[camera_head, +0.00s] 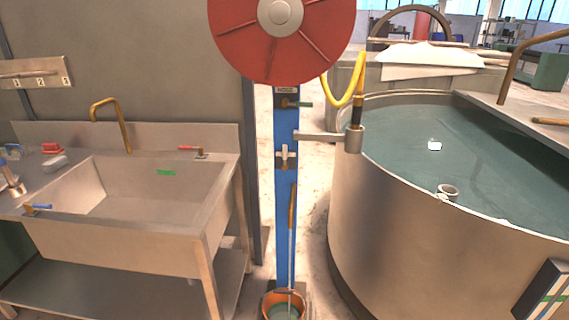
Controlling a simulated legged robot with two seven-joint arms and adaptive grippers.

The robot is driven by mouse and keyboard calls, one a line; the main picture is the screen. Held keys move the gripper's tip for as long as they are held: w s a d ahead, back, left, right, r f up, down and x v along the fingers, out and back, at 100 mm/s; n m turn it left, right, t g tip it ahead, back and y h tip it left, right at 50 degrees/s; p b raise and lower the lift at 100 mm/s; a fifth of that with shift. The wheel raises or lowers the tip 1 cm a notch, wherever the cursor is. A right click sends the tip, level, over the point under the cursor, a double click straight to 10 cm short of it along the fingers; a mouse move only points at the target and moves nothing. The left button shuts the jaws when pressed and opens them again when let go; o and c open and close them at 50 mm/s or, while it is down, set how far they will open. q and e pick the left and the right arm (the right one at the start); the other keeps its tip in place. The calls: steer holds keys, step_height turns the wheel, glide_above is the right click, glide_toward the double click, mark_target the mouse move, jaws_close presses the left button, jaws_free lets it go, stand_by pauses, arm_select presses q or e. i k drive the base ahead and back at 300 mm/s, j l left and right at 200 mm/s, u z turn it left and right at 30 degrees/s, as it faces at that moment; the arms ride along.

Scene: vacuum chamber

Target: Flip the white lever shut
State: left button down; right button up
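A small white lever (285,155) is mounted on the blue post (284,225) in the middle of the camera_head view. It sits below the red hose reel and beside the grey bracket arm. It looks upright, with a short crosspiece, but it is too small for me to tell its exact angle. Neither of my grippers shows in this view, and nothing touches the white lever.
A red hose reel (235,45) tops the post. A bucket (283,308) stands at its foot. A steel sink (150,195) with red and blue handles is at the left. A round metal tank (385,220) of water is at the right. A narrow floor gap lies between.

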mark_target(286, 165)
steer(key=i+u, duration=0.35)
steer(key=i, duration=1.25)
